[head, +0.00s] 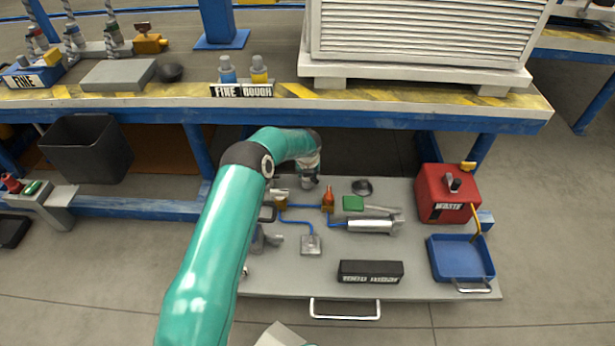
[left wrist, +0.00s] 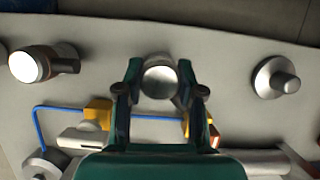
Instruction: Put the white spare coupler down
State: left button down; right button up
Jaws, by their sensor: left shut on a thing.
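My left gripper (left wrist: 160,90) is shut on a round, pale grey-white part, the white spare coupler (left wrist: 159,77), seen end-on between the fingers in the left wrist view. In the head view my left gripper (head: 309,180) is at the back edge of the grey board (head: 300,280), under the bench, pointing down. The arm covers part of the board's left side. I cannot tell whether the coupler touches the board. My right gripper is not in view.
A white-faced cylinder (left wrist: 28,65) stands left of the gripper, a grey knob (left wrist: 280,78) to the right. Yellow blocks (left wrist: 97,112) and a blue line lie in front. A red waste box (head: 447,193) and blue tray (head: 460,258) are at right. The bench edge (head: 400,100) is overhead.

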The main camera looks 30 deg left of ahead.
pick_arm(q)
jog(key=shift+f+b, duration=0.45)
jog(key=shift+f, duration=0.15)
jog(key=c, duration=0.7)
grip_release()
jog(key=shift+d+r+p, duration=0.15)
jog(key=shift+r+p, duration=0.2)
jog(key=shift+r, duration=0.15)
jog(key=p+v, duration=0.4)
jog(key=v, duration=0.7)
jog(key=shift+s, duration=0.15)
